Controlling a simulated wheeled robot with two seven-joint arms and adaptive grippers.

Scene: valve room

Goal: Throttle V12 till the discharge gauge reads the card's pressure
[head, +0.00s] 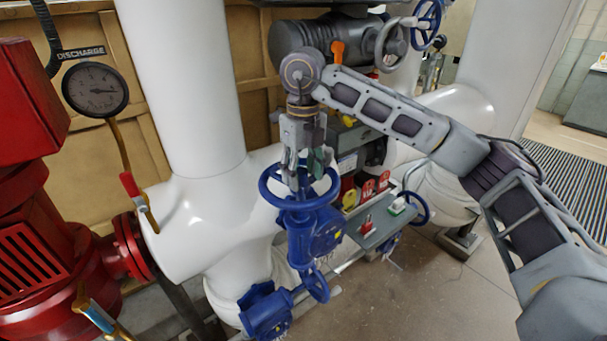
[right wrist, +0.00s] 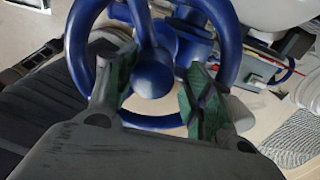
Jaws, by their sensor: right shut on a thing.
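The blue handwheel (head: 271,193) tops a blue valve body (head: 309,238) beside the white pipe. No V12 label is readable on it. My right gripper (head: 307,172) reaches down onto the wheel from above and is shut on it. In the right wrist view, the fingers (right wrist: 160,95) stand either side of the wheel's hub and spoke area, inside the blue rim (right wrist: 78,45). The discharge gauge (head: 95,90) hangs at the left under a DISCHARGE sign (head: 82,53). Its needle points to the right; the numbers are too small to read. No pressure card is readable. My left gripper is out of view.
A red pump (head: 40,255) stands at the left. A thick white pipe (head: 190,90) rises behind the wheel. A grey shelf (head: 378,229) with a red padlock sits right of the valve, below red and yellow tags (head: 367,188). Open floor lies at the lower right.

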